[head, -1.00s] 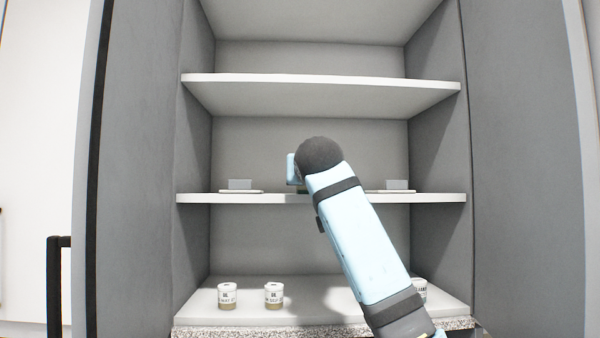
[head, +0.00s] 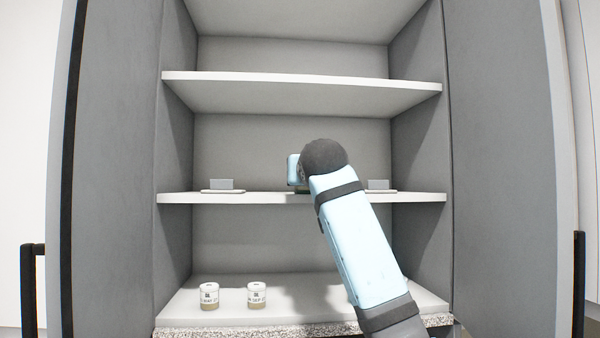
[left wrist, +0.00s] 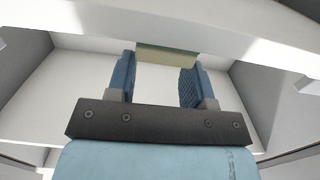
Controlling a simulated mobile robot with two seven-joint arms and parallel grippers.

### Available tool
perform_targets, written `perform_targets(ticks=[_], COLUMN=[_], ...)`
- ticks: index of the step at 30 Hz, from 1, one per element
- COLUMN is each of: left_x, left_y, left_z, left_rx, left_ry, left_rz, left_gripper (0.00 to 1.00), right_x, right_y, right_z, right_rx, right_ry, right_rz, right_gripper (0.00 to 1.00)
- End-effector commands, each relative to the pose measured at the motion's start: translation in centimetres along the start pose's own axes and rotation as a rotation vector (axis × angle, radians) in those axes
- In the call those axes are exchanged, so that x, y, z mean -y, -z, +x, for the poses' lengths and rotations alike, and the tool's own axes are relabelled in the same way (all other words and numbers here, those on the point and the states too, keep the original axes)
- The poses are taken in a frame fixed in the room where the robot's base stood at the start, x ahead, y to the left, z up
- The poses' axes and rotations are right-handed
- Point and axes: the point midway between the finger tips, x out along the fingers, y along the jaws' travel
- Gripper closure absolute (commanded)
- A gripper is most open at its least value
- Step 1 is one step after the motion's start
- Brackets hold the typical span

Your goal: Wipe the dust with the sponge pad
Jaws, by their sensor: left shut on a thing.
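The sponge pad (left wrist: 167,58), beige with a greenish face, sits between the blue fingertips of my left gripper (left wrist: 160,72) in the left wrist view. The gripper is shut on it. In the head view, the blue gripper (head: 294,170) is at the middle shelf (head: 260,198) of the grey cabinet, and my dark round wrist hides much of it. A small greenish edge shows under it at shelf level. I cannot make out any dust. My right gripper is not in view.
Grey blocks on thin white trays stand left (head: 221,184) and right (head: 378,184) of the gripper. Two labelled jars (head: 209,296) (head: 257,295) stand on the cabinet floor. An upper shelf (head: 300,82) and side walls bound the space.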

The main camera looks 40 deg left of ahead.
Motion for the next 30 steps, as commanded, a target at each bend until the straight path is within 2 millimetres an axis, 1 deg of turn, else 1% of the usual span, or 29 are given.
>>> perform_targets(ticks=[1, 13, 25, 30], left_x=[-0.3, -0.6, -2.9, -3.4], left_y=[-0.1, -0.2, -0.2, -0.3], left_z=[0.1, 0.1, 0.0, 0.0], left_rx=[0.003, 0.005, 0.006, 0.006], left_ry=[-0.002, -0.002, -0.004, -0.003], left_rz=[0.002, 0.003, 0.004, 0.003], left_gripper=[0.75, 0.75, 0.75, 0.75], right_x=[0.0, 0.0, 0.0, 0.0], right_y=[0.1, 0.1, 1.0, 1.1], right_z=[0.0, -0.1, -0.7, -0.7], right_rx=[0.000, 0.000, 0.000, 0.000], right_ry=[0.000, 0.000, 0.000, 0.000], right_rz=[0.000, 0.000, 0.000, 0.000], right_gripper=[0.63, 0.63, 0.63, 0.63])
